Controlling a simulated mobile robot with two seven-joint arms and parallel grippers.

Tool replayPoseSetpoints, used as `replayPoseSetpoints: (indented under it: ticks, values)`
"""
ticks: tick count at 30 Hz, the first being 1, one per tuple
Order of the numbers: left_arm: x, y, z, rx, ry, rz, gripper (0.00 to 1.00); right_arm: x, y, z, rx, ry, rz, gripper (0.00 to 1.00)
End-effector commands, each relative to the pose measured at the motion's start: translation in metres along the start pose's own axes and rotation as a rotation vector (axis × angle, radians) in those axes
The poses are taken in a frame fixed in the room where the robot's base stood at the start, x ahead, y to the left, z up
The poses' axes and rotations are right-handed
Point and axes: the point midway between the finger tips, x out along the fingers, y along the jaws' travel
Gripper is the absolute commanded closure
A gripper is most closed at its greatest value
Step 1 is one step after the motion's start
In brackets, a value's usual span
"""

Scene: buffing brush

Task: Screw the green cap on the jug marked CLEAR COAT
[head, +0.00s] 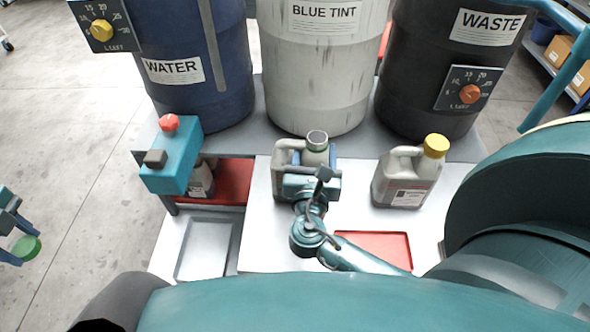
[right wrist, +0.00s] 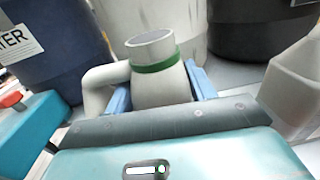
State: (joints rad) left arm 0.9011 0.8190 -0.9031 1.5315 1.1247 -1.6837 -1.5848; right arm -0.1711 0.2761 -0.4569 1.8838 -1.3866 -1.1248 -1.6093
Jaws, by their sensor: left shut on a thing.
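The green cap (head: 26,248) is in my left gripper (head: 14,238) at the far left edge, out over the floor; the fingers are shut on it. A grey-white jug (head: 290,155) stands on the middle of the bench with its round mouth uncapped. In the right wrist view the jug (right wrist: 160,88) has a green ring around its neck and a handle on the left. Its label is hidden, so I cannot read its marking. My right gripper (right wrist: 160,95) has its blue fingers spread on either side of the jug; I cannot tell whether they touch it.
A yellow-capped jug (head: 408,175) stands to the right. Another jug (head: 200,180) is partly hidden behind a teal box with a red button (head: 170,155). Barrels marked WATER (head: 205,75), BLUE TINT (head: 320,75) and WASTE (head: 425,90) line the back. A red tray (head: 385,247) lies in front.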

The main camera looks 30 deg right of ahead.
Motion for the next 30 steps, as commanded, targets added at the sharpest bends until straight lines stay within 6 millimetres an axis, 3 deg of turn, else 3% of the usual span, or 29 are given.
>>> replayPoseSetpoints:
  ticks: [19, 30]
  values:
    - [0.0000, 0.0000, 0.0000, 0.000, 0.000, 0.000, 0.79, 0.0004, -0.0002, 0.0002, 0.000, -0.001, 0.000, 0.99]
    - [-0.0010, 0.0000, 0.0000, 0.000, 0.000, 0.000, 0.79, 0.0009, 0.0000, 0.0035, 0.003, -0.005, -0.001, 1.00]
